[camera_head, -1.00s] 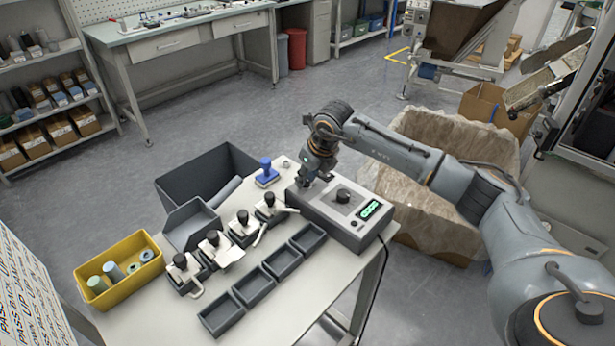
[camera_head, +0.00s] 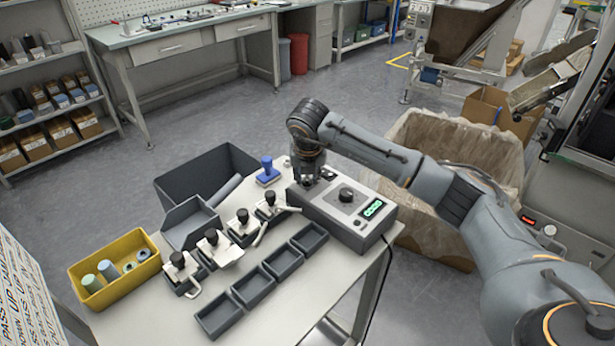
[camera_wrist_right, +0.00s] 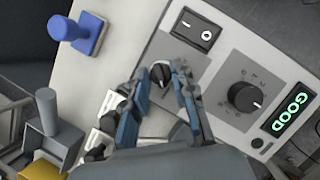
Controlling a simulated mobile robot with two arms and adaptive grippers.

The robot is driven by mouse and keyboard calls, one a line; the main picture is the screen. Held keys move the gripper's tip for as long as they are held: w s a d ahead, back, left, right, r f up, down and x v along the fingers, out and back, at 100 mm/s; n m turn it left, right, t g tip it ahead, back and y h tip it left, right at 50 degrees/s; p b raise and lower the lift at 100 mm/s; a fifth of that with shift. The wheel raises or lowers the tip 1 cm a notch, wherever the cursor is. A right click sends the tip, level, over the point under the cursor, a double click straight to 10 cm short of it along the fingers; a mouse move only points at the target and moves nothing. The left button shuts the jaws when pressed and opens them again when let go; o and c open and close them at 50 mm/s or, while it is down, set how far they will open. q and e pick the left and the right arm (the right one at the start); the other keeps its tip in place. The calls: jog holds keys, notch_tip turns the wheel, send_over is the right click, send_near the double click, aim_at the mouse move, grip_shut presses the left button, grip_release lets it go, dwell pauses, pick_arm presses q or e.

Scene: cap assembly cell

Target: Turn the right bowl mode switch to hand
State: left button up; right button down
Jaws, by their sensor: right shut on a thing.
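A grey control box (camera_head: 330,218) stands at the right end of the table. In the wrist view its face carries a small black selector knob (camera_wrist_right: 160,73) with a pale pointer mark, on a grey plate. My right gripper (camera_wrist_right: 158,80) points down at the box, its fingers closed on this small knob from both sides. In the head view my right gripper (camera_head: 308,183) is at the box's left part, and the knob is hidden there. Any lettering around the knob is not readable. My left gripper is out of view.
The box also has a rocker switch (camera_wrist_right: 197,31), a larger black dial (camera_wrist_right: 245,97) and a green GOOD display (camera_wrist_right: 292,112). A blue-handled stamp (camera_head: 267,171), toggle clamps (camera_head: 212,244) and dark trays (camera_head: 255,285) stand nearby. A lined carton (camera_head: 462,150) is behind my right arm.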

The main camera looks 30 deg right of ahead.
jog(key=shift+r, duration=0.15)
jog(key=c, duration=1.1)
grip_release()
jog(key=v, duration=1.2)
